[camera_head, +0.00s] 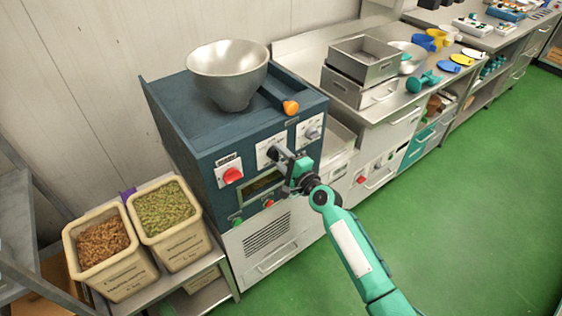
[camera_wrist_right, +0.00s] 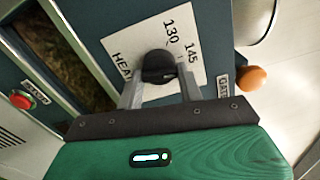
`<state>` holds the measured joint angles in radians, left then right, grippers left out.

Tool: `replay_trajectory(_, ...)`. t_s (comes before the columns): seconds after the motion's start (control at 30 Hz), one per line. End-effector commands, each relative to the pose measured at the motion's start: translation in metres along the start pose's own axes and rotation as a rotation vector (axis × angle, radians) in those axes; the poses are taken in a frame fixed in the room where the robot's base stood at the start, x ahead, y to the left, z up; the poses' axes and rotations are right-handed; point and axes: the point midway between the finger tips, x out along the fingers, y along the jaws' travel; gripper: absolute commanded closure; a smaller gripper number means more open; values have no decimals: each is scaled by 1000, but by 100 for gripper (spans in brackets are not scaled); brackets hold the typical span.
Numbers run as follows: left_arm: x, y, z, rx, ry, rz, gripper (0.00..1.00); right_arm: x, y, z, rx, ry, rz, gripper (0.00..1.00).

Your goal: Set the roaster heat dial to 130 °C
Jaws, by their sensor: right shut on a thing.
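The heat dial (camera_wrist_right: 158,66) is a black knob on a white plate (camera_wrist_right: 122,47) lettered HEAT, with 130 and 145 readable beside it in the right wrist view. No pointer mark on the knob is clear, so I cannot tell its setting. The plate (camera_head: 264,150) also shows on the front of the dark blue roaster (camera_head: 190,128) in the head view, with the knob hidden by my gripper. My right gripper (camera_wrist_right: 160,88) is shut on the dial, one finger on each side. It reaches the panel from the front right in the head view (camera_head: 281,157). My left gripper is out of view.
A red knob (camera_head: 232,174) sits left of the heat plate and a grey knob (camera_head: 312,132) right of it. A metal hopper (camera_head: 228,72) and orange-ended handle (camera_head: 290,107) are on top. Two ingredient bins (camera_head: 110,282) (camera_head: 182,247) stand at left. The green floor at right is clear.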

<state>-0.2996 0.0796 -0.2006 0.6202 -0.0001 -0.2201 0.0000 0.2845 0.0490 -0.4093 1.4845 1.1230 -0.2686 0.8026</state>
Motion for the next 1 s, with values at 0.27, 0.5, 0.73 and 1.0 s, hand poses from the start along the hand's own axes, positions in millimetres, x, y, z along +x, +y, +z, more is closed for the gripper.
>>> replay_trajectory(0.27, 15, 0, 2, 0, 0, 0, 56, 0, 2, 0, -265, -1, 3, 86)
replay_trajectory(0.5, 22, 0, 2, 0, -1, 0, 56, 0, 0, 0, -493, -1, 2, 86)
replay_trajectory(0.73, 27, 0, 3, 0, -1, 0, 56, -1, -1, 1, -706, -1, 3, 86)
replay_trajectory(1.0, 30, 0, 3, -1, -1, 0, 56, 0, -2, 2, -909, -2, 3, 86)
